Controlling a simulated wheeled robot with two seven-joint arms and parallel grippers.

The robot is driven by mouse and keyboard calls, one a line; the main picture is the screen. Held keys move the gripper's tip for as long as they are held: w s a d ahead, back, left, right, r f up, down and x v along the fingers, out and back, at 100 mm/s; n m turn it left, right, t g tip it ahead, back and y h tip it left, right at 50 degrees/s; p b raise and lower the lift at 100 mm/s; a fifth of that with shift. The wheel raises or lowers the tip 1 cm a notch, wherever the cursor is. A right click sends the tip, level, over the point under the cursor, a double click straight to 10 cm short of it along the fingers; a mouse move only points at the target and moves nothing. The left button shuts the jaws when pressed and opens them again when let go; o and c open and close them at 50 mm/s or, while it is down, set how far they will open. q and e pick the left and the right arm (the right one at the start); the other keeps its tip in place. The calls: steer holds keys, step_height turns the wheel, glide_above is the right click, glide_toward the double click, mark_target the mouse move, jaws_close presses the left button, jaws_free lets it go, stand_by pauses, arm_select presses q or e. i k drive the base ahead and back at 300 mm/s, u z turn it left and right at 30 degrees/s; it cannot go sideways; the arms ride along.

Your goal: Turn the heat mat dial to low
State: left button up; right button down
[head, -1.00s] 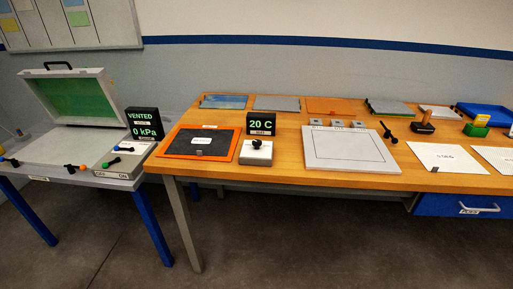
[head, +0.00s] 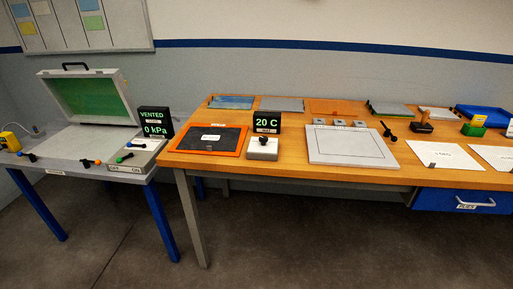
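The heat mat (head: 205,139), a black pad in an orange frame, lies at the left end of the wooden table. Right of it sits a small white control box with a dark dial (head: 263,139) on top. The dial is too small to tell its setting. Behind the box a black display (head: 267,122) reads 20 C. Neither of my grippers is in view.
The wooden table (head: 290,165) also bears a white framed board (head: 350,145), flat sheets, a blue tray (head: 484,115) and small tools. On the left, a grey table holds an open case with green lining (head: 88,98) and a display (head: 155,122) reading VENTED, 0 kPa. The floor in front (head: 310,240) is clear.

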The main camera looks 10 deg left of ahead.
mark_target(264, 139)
steer(key=k, duration=0.25)
steer(key=u, duration=0.75)
steer(key=i, duration=0.75)
steer(key=z, duration=1.1)
